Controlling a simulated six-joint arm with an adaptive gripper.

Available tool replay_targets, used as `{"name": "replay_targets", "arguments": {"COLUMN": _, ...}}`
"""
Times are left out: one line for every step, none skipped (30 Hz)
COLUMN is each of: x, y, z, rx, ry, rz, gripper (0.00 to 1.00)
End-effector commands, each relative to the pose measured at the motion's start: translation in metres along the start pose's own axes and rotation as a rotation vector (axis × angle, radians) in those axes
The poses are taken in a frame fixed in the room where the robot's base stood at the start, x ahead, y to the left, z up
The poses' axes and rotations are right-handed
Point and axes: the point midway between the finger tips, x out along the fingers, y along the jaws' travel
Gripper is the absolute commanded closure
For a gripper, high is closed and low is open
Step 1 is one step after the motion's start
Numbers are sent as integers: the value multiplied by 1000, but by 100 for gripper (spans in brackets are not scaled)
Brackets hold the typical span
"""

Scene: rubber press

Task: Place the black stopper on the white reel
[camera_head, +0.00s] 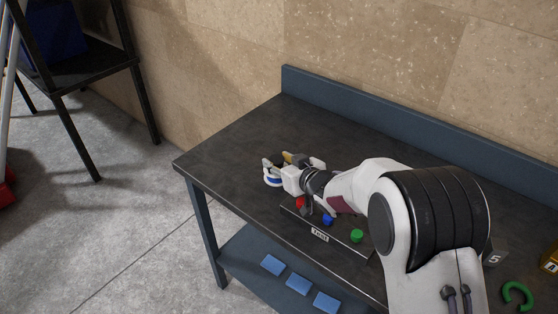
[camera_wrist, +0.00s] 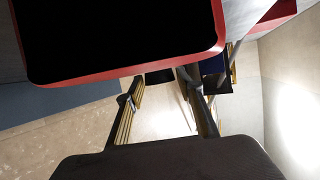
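In the head view my gripper (camera_head: 276,161) is low over the left part of the dark bench, pointing left. In the wrist view two ribbed gold finger pads stand apart with a clear gap, so my gripper (camera_wrist: 165,110) looks open and empty. A small white ring-like piece with a blue edge (camera_head: 272,179) shows just in front of the fingers; I cannot tell if it is the reel or whether it touches the gripper. I cannot make out the black stopper; the arm hides part of the bench.
A dark panel labelled TEST (camera_head: 320,235) carries a red button (camera_head: 300,202), a blue button (camera_head: 327,220) and a green button (camera_head: 357,236). A green C-shaped piece (camera_head: 517,296) lies at right. A large black, red-rimmed shape (camera_wrist: 125,35) fills the wrist view's top. The bench's far left is clear.

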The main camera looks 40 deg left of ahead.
Motion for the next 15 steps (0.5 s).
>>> {"name": "replay_targets", "arguments": {"x": 0, "y": 0, "z": 0, "rx": 0, "ry": 0, "rz": 0, "gripper": 52}}
{"name": "replay_targets", "arguments": {"x": 0, "y": 0, "z": 0, "rx": 0, "ry": 0, "rz": 0, "gripper": 52}}
{"name": "replay_targets", "arguments": {"x": 0, "y": 0, "z": 0, "rx": 0, "ry": 0, "rz": 0, "gripper": 52}}
{"name": "replay_targets", "arguments": {"x": 0, "y": 0, "z": 0, "rx": 0, "ry": 0, "rz": 0, "gripper": 52}}
{"name": "replay_targets", "arguments": {"x": 0, "y": 0, "z": 0, "rx": 0, "ry": 0, "rz": 0, "gripper": 52}}
{"name": "replay_targets", "arguments": {"x": 0, "y": 0, "z": 0, "rx": 0, "ry": 0, "rz": 0, "gripper": 52}}
{"name": "replay_targets", "arguments": {"x": 0, "y": 0, "z": 0, "rx": 0, "ry": 0, "rz": 0, "gripper": 52}}
{"name": "replay_targets", "arguments": {"x": 0, "y": 0, "z": 0, "rx": 0, "ry": 0, "rz": 0, "gripper": 52}}
{"name": "replay_targets", "arguments": {"x": 0, "y": 0, "z": 0, "rx": 0, "ry": 0, "rz": 0, "gripper": 52}}
{"name": "replay_targets", "arguments": {"x": 0, "y": 0, "z": 0, "rx": -1, "ry": 0, "rz": 0, "gripper": 52}}
{"name": "replay_targets", "arguments": {"x": 0, "y": 0, "z": 0, "rx": -1, "ry": 0, "rz": 0, "gripper": 52}}
{"name": "replay_targets", "arguments": {"x": 0, "y": 0, "z": -1, "rx": -1, "ry": 0, "rz": 0, "gripper": 52}}
{"name": "replay_targets", "arguments": {"x": 0, "y": 0, "z": -1, "rx": -1, "ry": 0, "rz": 0, "gripper": 52}}
{"name": "replay_targets", "arguments": {"x": -1, "y": 0, "z": -2, "rx": -1, "ry": 0, "rz": 0, "gripper": 52}}
{"name": "replay_targets", "arguments": {"x": -1, "y": 0, "z": -3, "rx": -1, "ry": 0, "rz": 0, "gripper": 52}}
